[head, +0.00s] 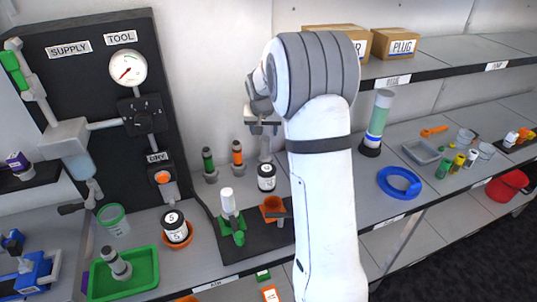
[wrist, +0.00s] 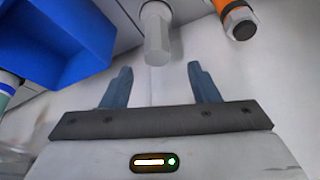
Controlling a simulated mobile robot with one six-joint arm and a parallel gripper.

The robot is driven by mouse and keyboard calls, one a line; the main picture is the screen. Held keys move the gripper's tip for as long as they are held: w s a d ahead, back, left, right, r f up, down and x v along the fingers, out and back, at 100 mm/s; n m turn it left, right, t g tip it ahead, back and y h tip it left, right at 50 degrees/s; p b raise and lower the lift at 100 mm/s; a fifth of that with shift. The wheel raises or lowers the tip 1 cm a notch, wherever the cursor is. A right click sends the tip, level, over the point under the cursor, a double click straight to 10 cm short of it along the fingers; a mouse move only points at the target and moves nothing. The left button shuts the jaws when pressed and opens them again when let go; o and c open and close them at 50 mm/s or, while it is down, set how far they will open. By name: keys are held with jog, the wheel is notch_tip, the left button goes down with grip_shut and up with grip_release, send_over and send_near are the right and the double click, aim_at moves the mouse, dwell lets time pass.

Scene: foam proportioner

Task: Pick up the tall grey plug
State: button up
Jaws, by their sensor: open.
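The tall grey plug (head: 265,147) stands at the back of the bench, at the right of a row with a green-and-black plug and an orange-and-black plug. In the wrist view the grey plug (wrist: 157,32) has a faceted end and lies ahead of my gripper (wrist: 160,80), roughly centred between the fingers. The fingers are open, with nothing between them. In the head view my gripper (head: 263,129) is just above or in front of the plug's upper part. The two look apart in the wrist view. My arm hides the area to the right.
The orange plug (head: 237,153) and green plug (head: 208,160) stand close on the left. A labelled jar (head: 266,184) stands just in front of the grey plug. A blue box (wrist: 62,42) fills the wrist view's upper left.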

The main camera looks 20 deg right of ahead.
aim_at(265, 138)
jog(key=p+x, duration=0.1)
jog(key=x, duration=0.3)
jog(key=p+x, duration=0.1)
jog(key=x, duration=0.2)
jog(key=shift+s+d+f, duration=0.1)
jog(key=shift+f, duration=0.35)
jog(key=shift+c, duration=0.2)
grip_shut()
